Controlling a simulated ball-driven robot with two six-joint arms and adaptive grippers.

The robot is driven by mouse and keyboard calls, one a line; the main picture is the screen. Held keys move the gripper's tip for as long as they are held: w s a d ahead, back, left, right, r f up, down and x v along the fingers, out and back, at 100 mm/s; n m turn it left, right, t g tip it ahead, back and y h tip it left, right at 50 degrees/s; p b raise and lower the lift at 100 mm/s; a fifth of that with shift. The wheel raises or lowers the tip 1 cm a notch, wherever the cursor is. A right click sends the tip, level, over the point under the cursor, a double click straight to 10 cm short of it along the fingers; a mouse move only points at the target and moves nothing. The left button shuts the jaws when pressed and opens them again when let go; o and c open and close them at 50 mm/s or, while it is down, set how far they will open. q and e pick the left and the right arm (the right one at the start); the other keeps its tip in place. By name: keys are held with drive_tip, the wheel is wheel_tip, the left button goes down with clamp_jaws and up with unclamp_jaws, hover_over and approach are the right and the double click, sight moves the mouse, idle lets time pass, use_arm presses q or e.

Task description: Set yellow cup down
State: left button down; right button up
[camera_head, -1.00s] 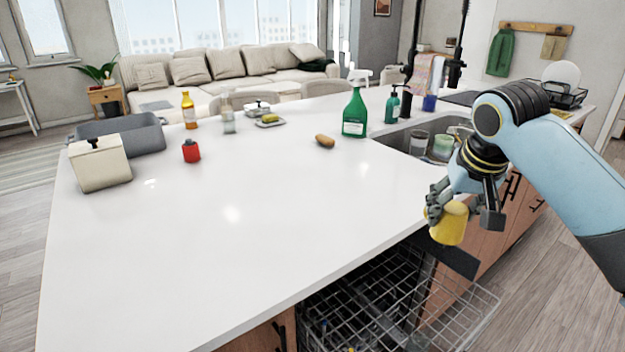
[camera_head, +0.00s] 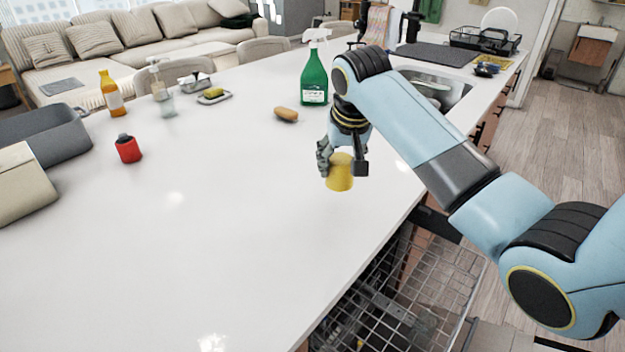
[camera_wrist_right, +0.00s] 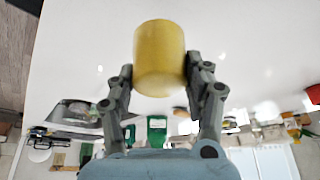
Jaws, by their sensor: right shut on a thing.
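The yellow cup (camera_head: 340,174) is held by my right gripper (camera_head: 341,160) over the white island counter (camera_head: 210,235), near its right side. In the right wrist view the yellow cup (camera_wrist_right: 160,58) sits between the two fingers of my right gripper (camera_wrist_right: 160,85), which press on its sides. The cup looks about upright in the head view. I cannot tell whether its base touches the counter. My left gripper does not show in any view.
A green spray bottle (camera_head: 314,75), a brown sponge-like item (camera_head: 286,114) and a red bottle (camera_head: 128,148) stand or lie on the counter. The open dishwasher rack (camera_head: 400,290) is below the counter's right edge. The counter's middle is clear.

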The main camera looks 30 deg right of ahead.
drive_tip(key=w+a+f, duration=0.1)
drive_tip(key=w, duration=0.1)
drive_tip(key=w+a+f, duration=0.2)
wheel_tip(320, 180, down, 4)
drive_tip(key=shift+r, duration=0.25)
drive_tip(key=shift+f+p, duration=0.25)
drive_tip(key=shift+p, duration=0.05)
drive_tip(key=shift+f, duration=0.15)
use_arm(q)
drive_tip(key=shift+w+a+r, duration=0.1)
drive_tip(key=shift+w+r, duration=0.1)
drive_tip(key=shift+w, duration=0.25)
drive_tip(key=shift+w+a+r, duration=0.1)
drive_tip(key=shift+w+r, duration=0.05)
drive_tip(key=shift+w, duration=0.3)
use_arm(e)
drive_tip(key=o, duration=1.2)
